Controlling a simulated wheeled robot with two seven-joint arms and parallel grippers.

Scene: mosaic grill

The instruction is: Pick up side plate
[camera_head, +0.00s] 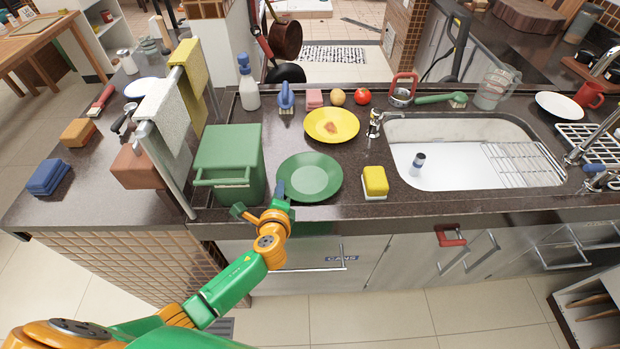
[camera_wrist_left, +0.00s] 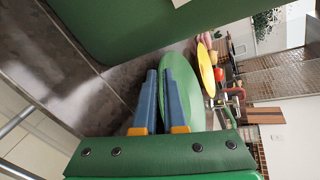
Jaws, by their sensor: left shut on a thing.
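A round green plate (camera_head: 312,178) lies on the dark counter near its front edge, just right of a green bin. My left gripper (camera_head: 281,190) reaches in from the front and is shut on the plate's near left rim. In the left wrist view the green plate (camera_wrist_left: 205,90) runs up to the blue fingers of my left gripper (camera_wrist_left: 163,72), which pinch its edge. The plate looks level, at or very near the counter; I cannot tell any gap under it. My right gripper is not in view.
The green bin (camera_head: 228,150) stands close left of the plate. A yellow plate (camera_head: 331,113) with a brown stain lies behind it. A yellow sponge (camera_head: 375,180) sits to the right, before the sink (camera_head: 440,160). A towel rack with cloths (camera_head: 165,112) stands at left.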

